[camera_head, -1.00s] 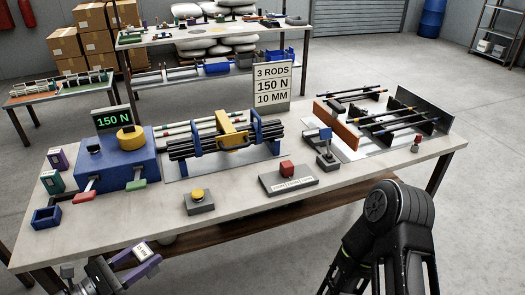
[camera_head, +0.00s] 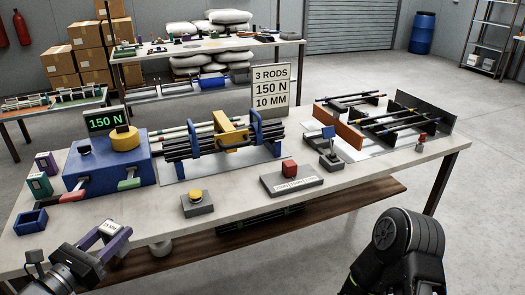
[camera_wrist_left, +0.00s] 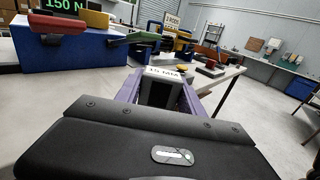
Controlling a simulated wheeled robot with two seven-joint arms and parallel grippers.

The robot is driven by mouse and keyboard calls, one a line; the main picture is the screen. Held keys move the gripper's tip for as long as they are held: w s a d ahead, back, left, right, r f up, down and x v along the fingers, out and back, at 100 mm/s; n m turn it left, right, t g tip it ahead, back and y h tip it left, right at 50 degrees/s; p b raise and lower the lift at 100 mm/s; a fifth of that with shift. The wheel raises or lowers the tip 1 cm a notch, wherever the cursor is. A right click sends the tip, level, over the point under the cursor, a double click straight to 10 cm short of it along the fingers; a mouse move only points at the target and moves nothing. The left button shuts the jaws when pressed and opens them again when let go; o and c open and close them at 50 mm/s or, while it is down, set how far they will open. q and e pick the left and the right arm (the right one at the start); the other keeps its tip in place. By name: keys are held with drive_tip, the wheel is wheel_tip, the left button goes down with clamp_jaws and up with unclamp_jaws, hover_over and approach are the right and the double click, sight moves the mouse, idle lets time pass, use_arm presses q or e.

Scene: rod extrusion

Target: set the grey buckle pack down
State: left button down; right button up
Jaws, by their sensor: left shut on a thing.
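The grey buckle pack (camera_wrist_left: 160,95) is a dark grey block with a white label on top. In the left wrist view it sits between the purple fingers of my left gripper (camera_wrist_left: 165,92), which are shut on it. In the head view my left gripper (camera_head: 104,240) is at the front left of the workbench (camera_head: 240,222), with the pack's white label showing between its fingers. I cannot tell whether the pack touches the bench top. My right gripper is out of view.
Left of the blue 150 N machine (camera_head: 107,168) stand a purple pack (camera_head: 46,163) and a green pack (camera_head: 40,186). A small blue open box (camera_head: 30,222) is near the left edge. A yellow button box (camera_head: 196,204) is to the right. The bench front between them is clear.

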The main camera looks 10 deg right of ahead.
use_arm(q)
hover_over(155, 213)
drive_tip(key=s+d, duration=0.1)
drive_tip(key=s, duration=0.1)
drive_tip(key=shift+s, duration=0.1)
idle(0.4)
drive_tip(key=shift+d, duration=0.15)
drive_tip(key=x, duration=0.4)
drive_tip(key=shift+f, duration=0.75)
